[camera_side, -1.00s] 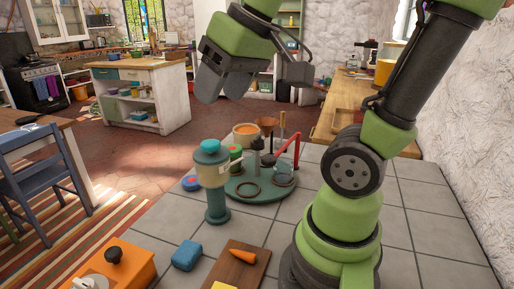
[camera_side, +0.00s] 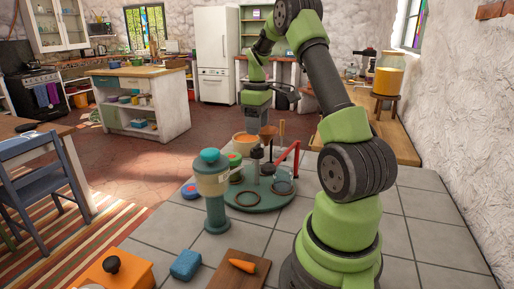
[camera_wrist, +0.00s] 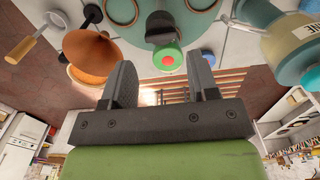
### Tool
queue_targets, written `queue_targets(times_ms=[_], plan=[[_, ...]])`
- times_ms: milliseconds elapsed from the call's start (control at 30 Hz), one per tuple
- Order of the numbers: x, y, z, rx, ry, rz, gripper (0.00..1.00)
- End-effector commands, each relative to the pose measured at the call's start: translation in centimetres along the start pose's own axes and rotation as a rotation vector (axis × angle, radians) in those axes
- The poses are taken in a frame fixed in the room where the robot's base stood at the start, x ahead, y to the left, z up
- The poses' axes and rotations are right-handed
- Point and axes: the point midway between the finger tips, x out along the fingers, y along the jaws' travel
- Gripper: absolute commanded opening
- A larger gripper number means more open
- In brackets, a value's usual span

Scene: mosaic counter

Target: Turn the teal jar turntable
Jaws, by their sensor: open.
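My gripper (camera_side: 258,129) is at the turntable's far side, pointing down, by the orange bowl and the copper funnel (camera_side: 268,131). In the wrist view my gripper (camera_wrist: 162,75) is open, its two fingers apart with nothing held between them. A green lid with a red centre (camera_wrist: 167,60) appears beyond and between the fingertips. I cannot tell whether the fingers touch anything.
A teal pillar jar (camera_side: 215,205) stands close to the turntable's left. The orange bowl (camera_side: 245,139) and a red bent bar (camera_side: 289,155) stand at the turntable. A blue block (camera_side: 185,265) and a carrot (camera_side: 243,266) on a board lie nearer. Tiles at right are bare.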

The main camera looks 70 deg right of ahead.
Motion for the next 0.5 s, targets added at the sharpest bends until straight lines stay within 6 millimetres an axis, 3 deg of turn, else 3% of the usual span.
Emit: queue_targets(times_ms=[300,500], plan=[[5.8,-0.1,0.0,-0.001,-0.001,-0.004,0.54],[7.2,-0.1,-0.1,0.0,0.002,-0.001,0.54]])
